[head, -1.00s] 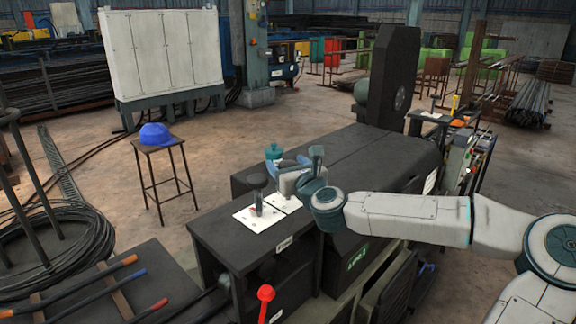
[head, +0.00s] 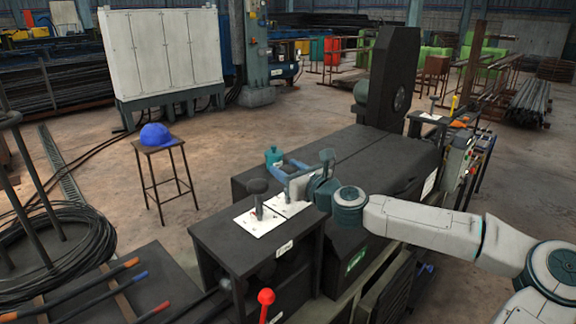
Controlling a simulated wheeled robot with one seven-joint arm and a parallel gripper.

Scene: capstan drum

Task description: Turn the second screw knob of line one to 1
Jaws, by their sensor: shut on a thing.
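A first screw knob (head: 257,187) with a dark round head stands upright on a white plate (head: 256,222) at the left of the dark bench top. A second white plate (head: 286,207) lies just to its right. My gripper (head: 290,186) is over this second plate, beside the first knob. It is shut on the second screw knob, which is mostly hidden by my fingers and wrist. The knob's setting and the plate markings are too small to read.
A long dark housing (head: 345,160) extends behind and to the right. A red ball-topped lever (head: 266,297) rises in front of the bench. A stool with a blue cap (head: 155,134) stands apart at the left.

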